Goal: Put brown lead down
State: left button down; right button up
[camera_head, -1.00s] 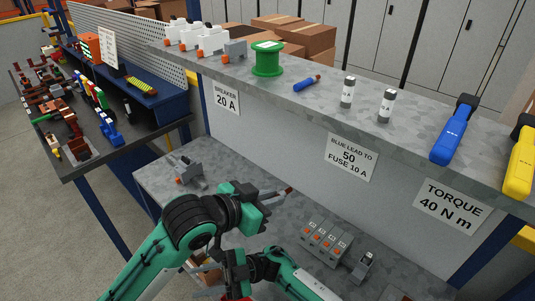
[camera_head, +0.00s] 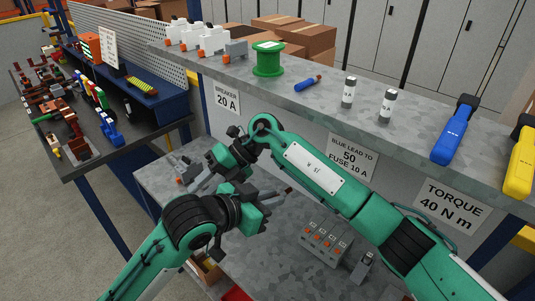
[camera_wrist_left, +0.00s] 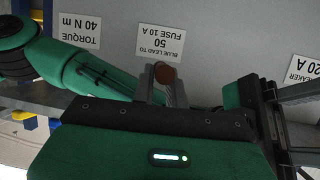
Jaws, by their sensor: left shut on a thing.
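My left gripper (camera_head: 279,194) is shut on the brown lead and holds it above the lower grey worktop. The lead's round brown end (camera_wrist_left: 165,73) shows between the fingers in the left wrist view; it is hard to make out in the head view. My right gripper (camera_head: 193,179) reaches left across the lower worktop, beside a small grey device with an orange part (camera_head: 181,180). In the left wrist view its two grey fingers (camera_wrist_left: 298,122) stand apart, with nothing visible between them.
A grey terminal row with orange marks (camera_head: 325,240) and a small grey holder (camera_head: 363,266) stand on the lower worktop (camera_head: 285,262). The upper shelf holds a green spool (camera_head: 268,59), fuses (camera_head: 387,106) and a blue torque tool (camera_head: 455,132). My right arm crosses behind my left gripper.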

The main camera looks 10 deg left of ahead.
pick_arm(q)
jog(key=shift+d, duration=0.1)
jog(key=shift+w, duration=0.1)
pick_arm(e)
jog(key=s+a+r+n+t+h, duration=0.1)
jog(key=s+r+n+t+h, duration=0.2)
jog(key=r+n, duration=0.45)
jog(key=s+a+r+n+t+h, duration=0.1)
jog(key=s+r+n+t+h, duration=0.2)
jog(key=r, duration=0.8)
jog(key=s+a+r+n+t+h, duration=0.1)
jog(key=s+a+r+n+t, duration=0.15)
jog(key=r+n+t, duration=0.5)
pick_arm(q)
jog(key=shift+s+r, duration=0.1)
jog(key=shift+s, duration=0.15)
jog(key=shift+w, duration=0.3)
jog(key=shift+s, duration=0.15)
pick_arm(e)
jog(key=n+g+h, duration=0.2)
jog(key=g+h, duration=0.2)
jog(key=h, duration=0.1)
send_near(286, 190)
jog(key=x, duration=0.8)
